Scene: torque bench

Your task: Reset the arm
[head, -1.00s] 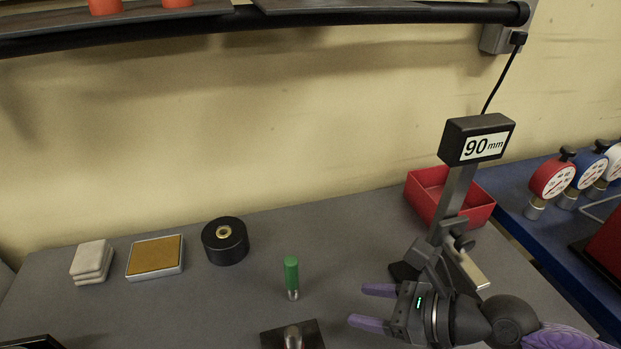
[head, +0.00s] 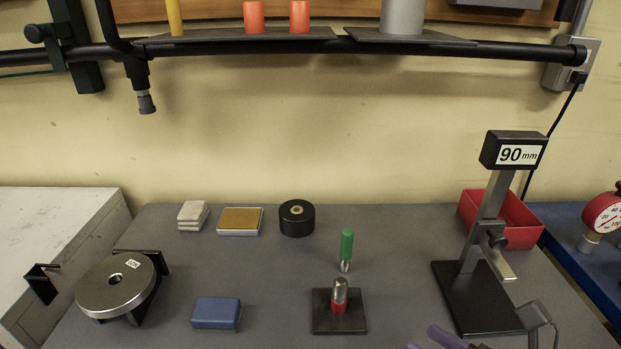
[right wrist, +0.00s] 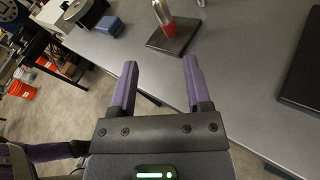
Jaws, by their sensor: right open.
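My right gripper (right wrist: 155,90) shows in the right wrist view with its two purple fingers apart and nothing between them, over the bench's front edge. In the head view only its purple fingertips (head: 440,340) show at the bottom edge, right of centre. A red and silver post on a dark square base (head: 325,322) stands beyond it, and it also shows in the right wrist view (right wrist: 163,44). A purple part shows at the lower left of the right wrist view; I cannot tell whether it is my left gripper. My left gripper is not in the head view.
A stand with a 90 mm display (head: 489,300) is at the right, before a red bin (head: 522,232). A green-handled piece (head: 346,246), black roller (head: 297,222), blue block (head: 214,313) and metal disc (head: 117,286) stand on the grey bench (head: 270,270). A rail with shelves hangs above.

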